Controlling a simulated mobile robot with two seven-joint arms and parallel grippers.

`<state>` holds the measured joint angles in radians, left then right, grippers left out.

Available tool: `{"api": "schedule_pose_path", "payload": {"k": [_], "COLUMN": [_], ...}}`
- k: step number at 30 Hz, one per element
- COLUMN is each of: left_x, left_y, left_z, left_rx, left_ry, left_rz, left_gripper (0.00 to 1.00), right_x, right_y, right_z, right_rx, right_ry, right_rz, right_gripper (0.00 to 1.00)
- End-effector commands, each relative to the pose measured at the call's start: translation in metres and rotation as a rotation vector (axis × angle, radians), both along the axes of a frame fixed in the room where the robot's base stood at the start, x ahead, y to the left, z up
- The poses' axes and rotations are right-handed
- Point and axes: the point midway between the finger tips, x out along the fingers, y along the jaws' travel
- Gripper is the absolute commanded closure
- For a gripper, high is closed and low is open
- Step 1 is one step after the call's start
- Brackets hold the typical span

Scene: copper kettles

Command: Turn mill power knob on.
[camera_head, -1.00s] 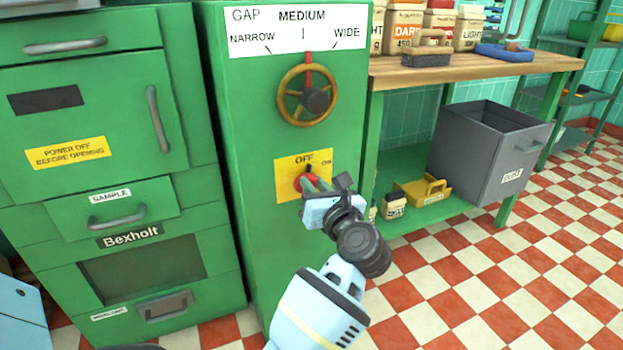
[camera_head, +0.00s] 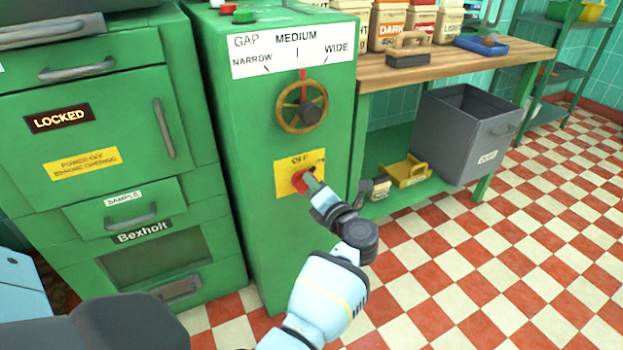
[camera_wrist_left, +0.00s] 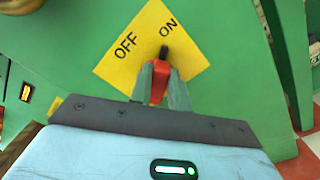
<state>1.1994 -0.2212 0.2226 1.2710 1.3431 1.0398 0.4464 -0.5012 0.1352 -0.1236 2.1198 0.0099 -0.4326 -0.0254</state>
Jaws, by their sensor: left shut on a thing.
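The red power knob (camera_head: 299,184) sits on a yellow plate (camera_head: 285,186) on the front of the green mill cabinet (camera_head: 250,215). The plate is marked OFF and ON. My left gripper (camera_head: 309,183) is shut on the knob; in the left wrist view its two grey fingers (camera_wrist_left: 161,84) close on both sides of the red knob grip (camera_wrist_left: 158,86). The knob's black pointer (camera_wrist_left: 164,52) points at the word ON. The fingers hide part of the knob. My right gripper is not in view.
A lit LOCKED sign (camera_head: 58,118) shows on the door at left. A yellow-brown handwheel (camera_head: 283,118) is above the knob, under the gap scale. A wooden bench (camera_head: 450,65) and grey dust bin (camera_head: 455,140) stand at right. The checkered floor in front is clear.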

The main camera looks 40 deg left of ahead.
Motion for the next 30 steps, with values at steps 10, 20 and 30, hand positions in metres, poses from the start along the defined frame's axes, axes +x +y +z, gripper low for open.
{"api": "schedule_pose_path", "payload": {"k": [10,20,30], "left_x": [0.0007,0.0007,0.0007], "left_y": [-0.0012,-0.0012,-0.0007], "left_z": [-0.0015,-0.002,-0.0016], "left_rx": [0.026,0.028,0.028], "left_ry": [0.067,0.071,0.069], "left_rz": [-0.001,-0.001,-0.001], "left_gripper": [1.0,1.0,0.6], "right_x": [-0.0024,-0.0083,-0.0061], "right_y": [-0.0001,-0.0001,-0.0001], "right_z": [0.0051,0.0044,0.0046], "right_rx": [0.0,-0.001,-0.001], "right_ry": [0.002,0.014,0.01], "right_rz": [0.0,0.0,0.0], "right_gripper": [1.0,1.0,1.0]}}
